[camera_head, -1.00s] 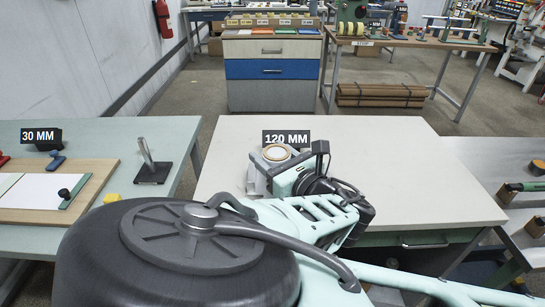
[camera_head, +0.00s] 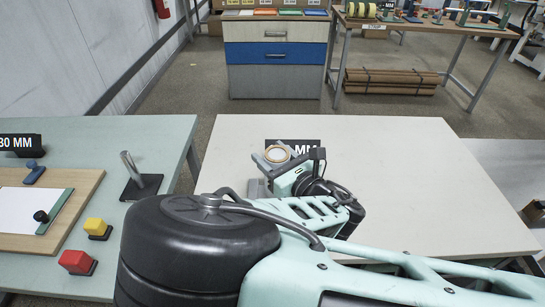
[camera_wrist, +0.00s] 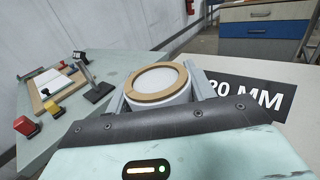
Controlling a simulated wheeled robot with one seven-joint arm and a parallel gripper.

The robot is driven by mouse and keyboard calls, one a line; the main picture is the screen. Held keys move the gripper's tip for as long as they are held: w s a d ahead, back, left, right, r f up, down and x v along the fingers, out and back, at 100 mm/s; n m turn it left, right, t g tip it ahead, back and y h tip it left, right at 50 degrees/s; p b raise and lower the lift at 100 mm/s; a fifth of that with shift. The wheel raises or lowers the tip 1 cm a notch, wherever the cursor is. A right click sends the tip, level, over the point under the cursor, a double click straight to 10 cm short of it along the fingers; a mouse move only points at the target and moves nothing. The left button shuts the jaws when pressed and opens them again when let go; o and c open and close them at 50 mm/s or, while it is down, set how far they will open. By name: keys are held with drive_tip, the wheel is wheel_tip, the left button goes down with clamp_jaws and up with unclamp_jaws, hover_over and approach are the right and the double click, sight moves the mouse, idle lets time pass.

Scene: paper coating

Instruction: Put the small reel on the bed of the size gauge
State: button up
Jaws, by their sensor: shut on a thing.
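The small reel (camera_head: 277,154) is a white roll with a tan ring on its top face. It sits upright between the fingers of my gripper (camera_head: 276,166), above the pale table. The wrist view shows the reel (camera_wrist: 160,82) from above, with a grey finger on each side. My gripper (camera_wrist: 158,92) is shut on it. A black sign ending in "20 MM" (camera_wrist: 248,94) stands just right of and behind the reel. A grey block (camera_head: 257,188) shows low beside my gripper; I cannot tell whether it is the size gauge. The reel's underside is hidden.
The pale table (camera_head: 420,180) is clear to the right. On the left table (camera_head: 95,135) stand a metal post on a black base (camera_head: 139,180), a board with paper (camera_head: 85,190), yellow (camera_head: 97,228) and red (camera_head: 77,261) blocks. A drawer cabinet (camera_head: 276,55) stands behind.

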drive_tip(key=shift+f, duration=1.85)
drive_tip(key=shift+f, duration=0.1)
drive_tip(key=shift+f, duration=0.15)
drive_tip(key=o, duration=1)
drive_tip(key=shift+r, duration=0.2)
drive_tip(key=shift+s+d, duration=0.1)
drive_tip(key=b+v, duration=0.1)
drive_tip(key=v, duration=1)
drive_tip(key=shift+s+d, duration=0.2)
drive_tip(key=shift+s, duration=0.15)
